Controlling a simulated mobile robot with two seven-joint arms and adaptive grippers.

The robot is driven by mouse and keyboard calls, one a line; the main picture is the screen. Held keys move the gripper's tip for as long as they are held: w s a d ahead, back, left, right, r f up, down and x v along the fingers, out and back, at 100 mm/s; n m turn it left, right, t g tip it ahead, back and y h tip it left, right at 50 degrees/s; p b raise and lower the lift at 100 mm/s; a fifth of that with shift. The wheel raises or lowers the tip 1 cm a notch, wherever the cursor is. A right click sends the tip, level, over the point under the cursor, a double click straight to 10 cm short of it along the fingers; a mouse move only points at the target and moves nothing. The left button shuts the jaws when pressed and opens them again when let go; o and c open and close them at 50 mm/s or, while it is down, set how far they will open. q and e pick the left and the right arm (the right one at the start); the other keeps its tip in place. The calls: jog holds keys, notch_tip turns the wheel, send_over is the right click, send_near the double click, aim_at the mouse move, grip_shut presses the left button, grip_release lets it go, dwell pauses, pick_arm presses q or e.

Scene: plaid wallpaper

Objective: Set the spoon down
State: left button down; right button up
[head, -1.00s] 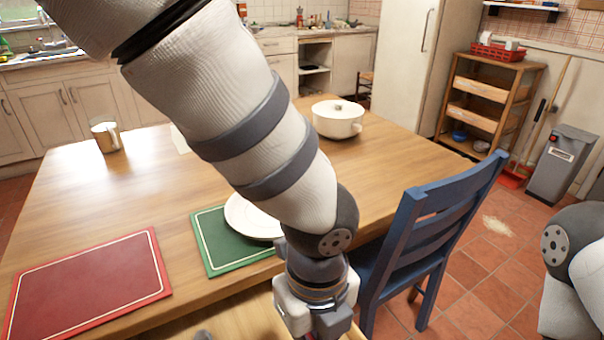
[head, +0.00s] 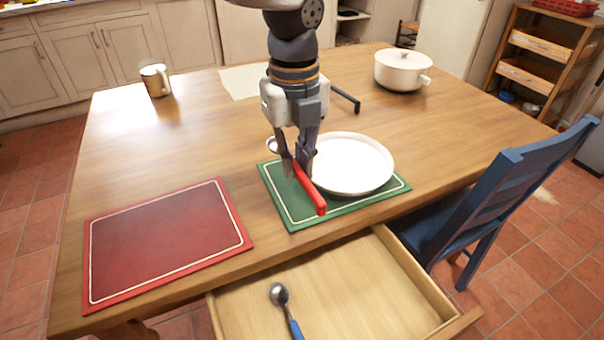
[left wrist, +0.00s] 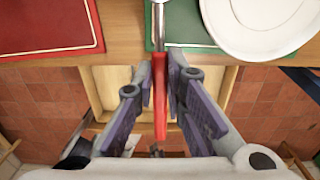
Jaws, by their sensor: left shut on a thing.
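My left gripper (head: 298,172) is shut on a spoon with a red handle (head: 312,194). The spoon's metal bowl (head: 272,145) shows beyond the fingers. The spoon is over the left part of the green place mat (head: 297,220), just left of the white plate (head: 352,165). I cannot tell whether it touches the mat. In the left wrist view, the red handle (left wrist: 159,85) runs between the fingers, with its metal neck (left wrist: 158,25) over the mat's left side. My right gripper is not in view.
An open drawer (head: 365,290) below the table edge holds a blue-handled spoon (head: 281,300). A red mat (head: 165,240) lies to the left. A white pot (head: 402,70), a metal mug (head: 156,80) and a pale cloth (head: 243,80) are farther back. A blue chair (head: 500,190) stands at right.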

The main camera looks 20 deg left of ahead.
pick_arm(q)
jog(key=b, duration=0.1)
send_over(284, 190)
jog(key=f, duration=0.7)
jog(key=shift+s+d, duration=0.2)
jog(key=shift+d, duration=0.05)
jog(key=shift+w+a+f, duration=0.1)
jog(key=shift+w+f, duration=0.05)
jog(key=shift+f, duration=0.75)
jog(key=shift+w+a+f, duration=0.1)
jog(key=shift+f, duration=0.8)
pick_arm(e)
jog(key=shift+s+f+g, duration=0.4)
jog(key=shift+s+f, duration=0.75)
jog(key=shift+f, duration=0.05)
pick_arm(q)
jog(key=shift+f, duration=0.2)
jog(key=c, duration=1.6)
grip_release()
jog(key=shift+c, duration=0.2)
jog(key=shift+r, duration=0.1)
notch_tip(284, 190, up, 12)
jog(key=shift+r, duration=0.1)
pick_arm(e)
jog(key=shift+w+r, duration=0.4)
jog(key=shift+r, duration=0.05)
